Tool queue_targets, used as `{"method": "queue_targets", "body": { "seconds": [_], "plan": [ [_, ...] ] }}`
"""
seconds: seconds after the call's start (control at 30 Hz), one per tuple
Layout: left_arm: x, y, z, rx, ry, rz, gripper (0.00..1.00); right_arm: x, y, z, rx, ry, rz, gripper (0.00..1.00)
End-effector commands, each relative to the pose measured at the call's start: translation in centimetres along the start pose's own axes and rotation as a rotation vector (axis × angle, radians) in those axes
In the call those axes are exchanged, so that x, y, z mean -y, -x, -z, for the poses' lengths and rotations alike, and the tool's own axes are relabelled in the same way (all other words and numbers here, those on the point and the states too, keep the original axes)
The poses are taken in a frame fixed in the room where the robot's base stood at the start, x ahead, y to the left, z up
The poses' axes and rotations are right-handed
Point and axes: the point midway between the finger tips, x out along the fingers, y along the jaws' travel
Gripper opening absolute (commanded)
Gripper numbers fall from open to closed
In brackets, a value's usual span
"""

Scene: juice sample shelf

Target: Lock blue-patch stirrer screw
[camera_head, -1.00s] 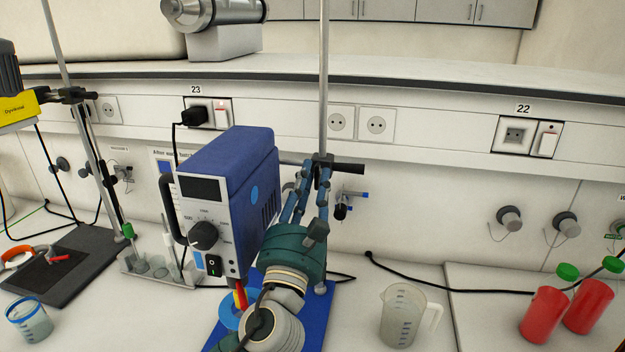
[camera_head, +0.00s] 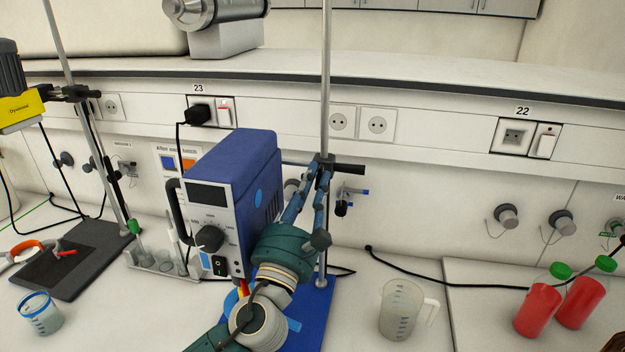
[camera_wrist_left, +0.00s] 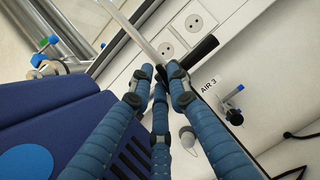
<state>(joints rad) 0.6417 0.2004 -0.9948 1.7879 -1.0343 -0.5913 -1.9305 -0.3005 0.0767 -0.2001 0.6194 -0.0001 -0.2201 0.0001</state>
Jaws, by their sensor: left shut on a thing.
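The blue-patch stirrer (camera_head: 235,175) is a blue box with a round blue patch on its side and a dial on its front. It is held beside an upright metal rod (camera_head: 325,90) by a dark clamp (camera_head: 325,162). A black bar (camera_head: 350,169) sticks out right of the rod. My left gripper (camera_head: 318,172) reaches up right of the stirrer, its blue fingers shut at the clamp. In the left wrist view the fingertips (camera_wrist_left: 158,80) close together just below the rod. The screw itself is hidden between the fingers.
A measuring jug (camera_head: 398,310) and red bottles (camera_head: 540,312) stand to the right. A glassware rack (camera_head: 160,262), a dark plate (camera_head: 75,262) and a beaker (camera_head: 40,314) are at the left. A black cable crosses the bench.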

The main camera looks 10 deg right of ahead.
Motion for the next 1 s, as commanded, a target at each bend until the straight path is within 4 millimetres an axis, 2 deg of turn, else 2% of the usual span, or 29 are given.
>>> {"method": "queue_targets", "body": {
  "seconds": [0.87, 0.9, 0.97, 1.0],
  "plan": [
    [0.51, 0.09, -0.11, 0.002, 0.006, 0.011, 0.00, -0.41, 0.01, -0.03, 0.000, 0.002, -0.004, 0.43],
    [0.51, 0.09, -0.10, 0.002, 0.006, 0.011, 0.22, -0.41, 0.01, -0.03, 0.000, 0.002, -0.004, 0.43],
    [0.50, 0.09, -0.08, 0.002, 0.005, 0.011, 0.32, -0.41, 0.01, -0.02, 0.000, 0.002, -0.004, 0.43],
    [0.47, 0.09, -0.06, 0.001, 0.005, 0.010, 0.32, -0.41, 0.01, -0.02, 0.000, 0.002, -0.004, 0.43]
  ]
}}
